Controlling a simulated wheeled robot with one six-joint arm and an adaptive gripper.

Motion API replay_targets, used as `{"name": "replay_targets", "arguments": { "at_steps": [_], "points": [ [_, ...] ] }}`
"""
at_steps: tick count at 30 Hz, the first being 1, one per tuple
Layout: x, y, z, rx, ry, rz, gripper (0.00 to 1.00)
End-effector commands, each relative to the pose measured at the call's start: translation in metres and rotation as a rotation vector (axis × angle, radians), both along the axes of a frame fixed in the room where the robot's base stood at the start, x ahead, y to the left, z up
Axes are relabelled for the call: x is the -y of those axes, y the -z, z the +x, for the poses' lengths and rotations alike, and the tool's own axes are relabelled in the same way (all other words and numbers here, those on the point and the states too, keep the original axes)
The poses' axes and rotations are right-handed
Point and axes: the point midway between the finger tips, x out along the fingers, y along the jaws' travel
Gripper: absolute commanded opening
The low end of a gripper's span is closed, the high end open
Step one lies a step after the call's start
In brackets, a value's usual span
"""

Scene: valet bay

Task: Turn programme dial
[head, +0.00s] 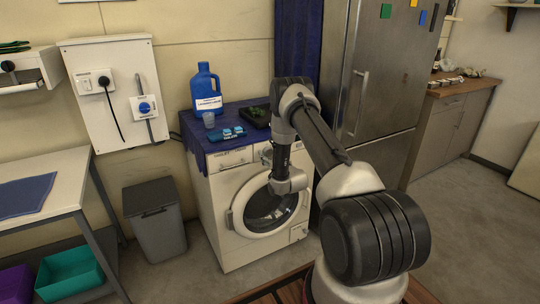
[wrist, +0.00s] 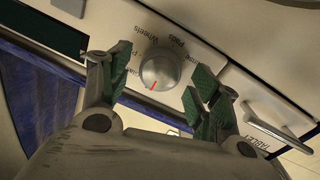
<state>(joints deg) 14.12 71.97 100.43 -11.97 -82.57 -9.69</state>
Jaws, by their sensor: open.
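The programme dial (wrist: 160,70) is a round silver knob on the washing machine's (head: 224,208) pale control panel. It shows in the wrist view, with a red mark at its lower edge. The words "Wheels" and "Pads" are printed above it; other labels are partly hidden by the fingers. My gripper (wrist: 161,68) is open, with one green-padded finger on each side of the dial. A gap shows between each finger and the dial, and I cannot tell whether the pads are level with it. In the head view my arm hides the dial and fingertips.
The machine's round door (head: 240,214) is below the panel. A blue jug (head: 206,88), a clear cup (head: 209,120) and a dark tray (head: 256,116) stand on the cloth-covered top. A steel fridge (head: 375,75) stands close on the right, a grey bin (head: 157,225) on the left.

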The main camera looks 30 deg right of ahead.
Motion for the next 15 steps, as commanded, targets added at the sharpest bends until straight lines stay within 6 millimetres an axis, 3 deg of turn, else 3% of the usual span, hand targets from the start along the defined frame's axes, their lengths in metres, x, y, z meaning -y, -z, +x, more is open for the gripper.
{"name": "replay_targets", "arguments": {
  "at_steps": [6,13,15],
  "points": [
    [0.0,0.0001,0.0004,-0.001,0.0,0.0,0.62],
    [0.0001,0.0,0.0003,0.0,0.0,0.0,0.21],
    [0.0,0.0,0.0003,0.0,0.0,0.0,0.17]
  ]
}}
